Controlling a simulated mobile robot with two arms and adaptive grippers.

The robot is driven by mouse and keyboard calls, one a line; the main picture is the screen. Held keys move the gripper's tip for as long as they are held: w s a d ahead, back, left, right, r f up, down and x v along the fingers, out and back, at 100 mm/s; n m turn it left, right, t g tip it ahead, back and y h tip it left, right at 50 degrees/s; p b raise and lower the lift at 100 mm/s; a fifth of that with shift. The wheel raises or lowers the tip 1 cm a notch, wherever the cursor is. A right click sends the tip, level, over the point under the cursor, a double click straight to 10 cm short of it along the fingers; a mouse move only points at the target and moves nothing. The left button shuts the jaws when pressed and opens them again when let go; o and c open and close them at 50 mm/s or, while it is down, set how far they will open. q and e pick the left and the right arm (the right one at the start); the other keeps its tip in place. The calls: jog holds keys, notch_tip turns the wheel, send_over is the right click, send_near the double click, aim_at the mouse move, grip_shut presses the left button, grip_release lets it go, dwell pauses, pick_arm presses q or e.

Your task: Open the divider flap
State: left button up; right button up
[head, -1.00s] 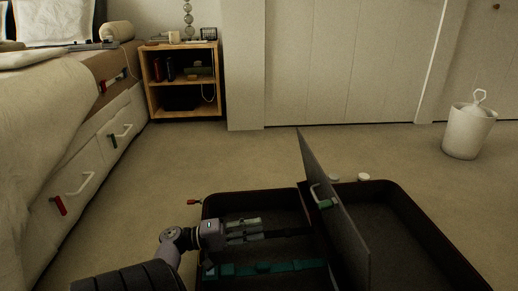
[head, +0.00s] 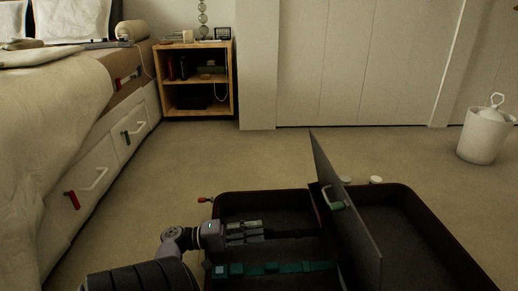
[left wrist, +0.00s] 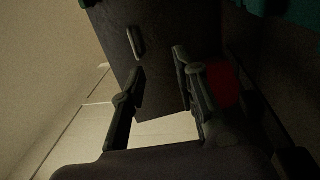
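The divider flap (head: 350,222) is a dark grey panel standing up steeply in the middle of the open black suitcase (head: 233,197). A small handle (head: 334,199) with a green part is on its left face. My left gripper (head: 262,231) is over the left compartment, left of the flap and apart from it, fingers pointing towards it. In the left wrist view, its fingers (left wrist: 158,75) are spread with nothing held between them; the flap (left wrist: 150,80) and a small handle (left wrist: 135,42) are beyond them. My right gripper is not in view.
A teal strap (head: 275,268) lies in the left compartment. A red-tipped part (head: 205,200) is at the suitcase's left rim. Two white round items (head: 376,180) are behind it. A bed with drawers (head: 85,180) is at left, a white bin (head: 486,135) at right. Floor between is clear.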

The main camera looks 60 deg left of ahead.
pick_arm(q)
jog(key=v, duration=1)
